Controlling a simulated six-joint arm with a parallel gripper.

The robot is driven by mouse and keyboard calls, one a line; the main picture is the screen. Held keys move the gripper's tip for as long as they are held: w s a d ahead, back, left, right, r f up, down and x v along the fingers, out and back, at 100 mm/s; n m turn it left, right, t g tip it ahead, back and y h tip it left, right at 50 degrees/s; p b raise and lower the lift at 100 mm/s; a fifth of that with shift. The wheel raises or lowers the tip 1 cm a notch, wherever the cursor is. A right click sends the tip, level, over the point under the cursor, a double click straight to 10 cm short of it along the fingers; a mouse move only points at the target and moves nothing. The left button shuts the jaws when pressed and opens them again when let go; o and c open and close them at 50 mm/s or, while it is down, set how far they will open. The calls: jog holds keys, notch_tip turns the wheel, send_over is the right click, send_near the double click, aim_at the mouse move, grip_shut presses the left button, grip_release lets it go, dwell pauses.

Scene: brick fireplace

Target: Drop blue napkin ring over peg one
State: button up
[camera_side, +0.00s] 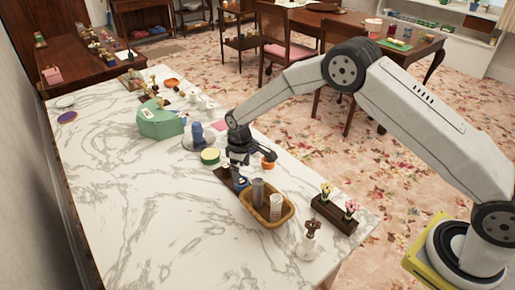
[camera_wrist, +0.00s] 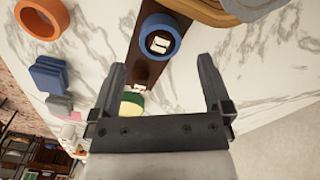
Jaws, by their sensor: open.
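The blue napkin ring (camera_wrist: 146,28) is around a peg with a pale square top (camera_wrist: 159,44) on a dark wooden peg board (camera_wrist: 139,72). In the side view the ring (camera_side: 241,182) shows low at the board (camera_side: 223,174), just below my gripper. I cannot tell whether it lies flat on the board. My gripper (camera_wrist: 162,64) is open and empty, its two fingers apart and clear of the ring. In the side view my gripper (camera_side: 240,163) hangs above the board and hides part of it.
A wicker basket (camera_side: 285,217) with upright grey and white cylinders stands close to the board. An orange ring (camera_wrist: 30,29) and a green and yellow round item (camera_side: 210,156) are nearby. The marble tabletop (camera_side: 140,220) is clear at the left front.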

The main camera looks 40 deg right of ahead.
aim_at(245, 181)
jog(key=shift+r, duration=1.15)
jog(key=shift+s+d+r, duration=0.3)
jog(key=shift+s+r, duration=0.05)
jog(key=shift+r, duration=0.2)
jog(key=s+d+r+m+t, duration=0.1)
jog(key=s+d+r+m, duration=0.1)
jog(key=s, duration=0.6)
jog(key=s+d+r+m, duration=0.2)
jog(key=s+r, duration=0.3)
jog(key=s, duration=0.4)
jog(key=s+d+r+m+t, duration=0.1)
jog(key=s+d+r+m, duration=0.1)
jog(key=s, duration=0.7)
jog(key=shift+d+r+t, duration=0.3)
jog(key=shift+d+r, duration=0.5)
jog(key=shift+d, duration=0.35)
